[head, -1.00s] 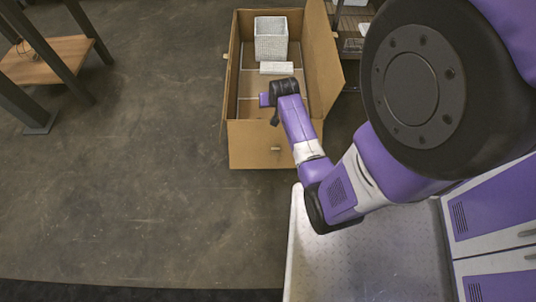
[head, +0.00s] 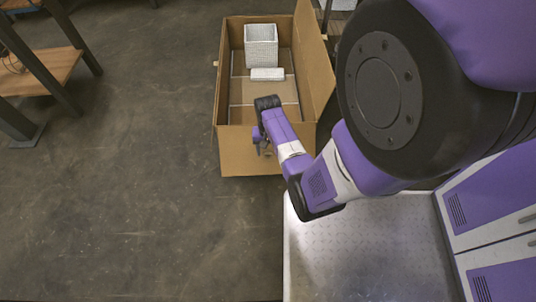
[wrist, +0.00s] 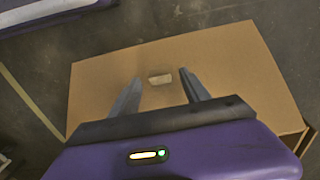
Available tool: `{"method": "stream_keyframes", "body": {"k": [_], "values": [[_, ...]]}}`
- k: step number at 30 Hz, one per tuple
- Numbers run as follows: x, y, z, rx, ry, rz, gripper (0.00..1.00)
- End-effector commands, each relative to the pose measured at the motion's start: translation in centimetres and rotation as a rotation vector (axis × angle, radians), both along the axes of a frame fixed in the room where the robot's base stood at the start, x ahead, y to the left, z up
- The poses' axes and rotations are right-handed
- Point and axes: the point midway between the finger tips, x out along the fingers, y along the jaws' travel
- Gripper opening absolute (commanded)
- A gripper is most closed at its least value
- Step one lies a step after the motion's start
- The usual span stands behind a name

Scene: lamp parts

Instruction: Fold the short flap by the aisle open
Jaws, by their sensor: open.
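An open cardboard box (head: 240,158) stands on the floor ahead, its near short side facing me. In the wrist view a broad cardboard panel (wrist: 225,68) of it fills the middle, with a small pale rectangle (wrist: 160,78) on it. I cannot tell whether this panel is the short flap or the box wall. My gripper (head: 258,143) is at the box's near short end, left of my wrist in the head view. In the wrist view its fingers (wrist: 160,90) are apart, on either side of the pale rectangle, with nothing held. Contact with the cardboard cannot be judged.
A long flap (head: 314,62) stands up along the box's right side. Inside are a white woven basket (head: 261,46) and a small white block (head: 267,74). A wooden-shelved rack (head: 38,72) is at the left. The floor (head: 130,190) left of the box is clear.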

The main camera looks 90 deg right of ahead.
Motion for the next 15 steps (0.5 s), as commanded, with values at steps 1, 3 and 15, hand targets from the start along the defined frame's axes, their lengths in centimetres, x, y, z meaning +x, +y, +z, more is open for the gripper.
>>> {"method": "stream_keyframes", "body": {"k": [1,3,15], "values": [[-0.04,-0.01,-0.75,0.001,0.000,-0.001,0.55],[-0.05,0.01,-1.15,0.001,0.000,-0.001,0.55],[-0.01,0.00,-1.35,0.000,0.000,0.000,0.43]]}}
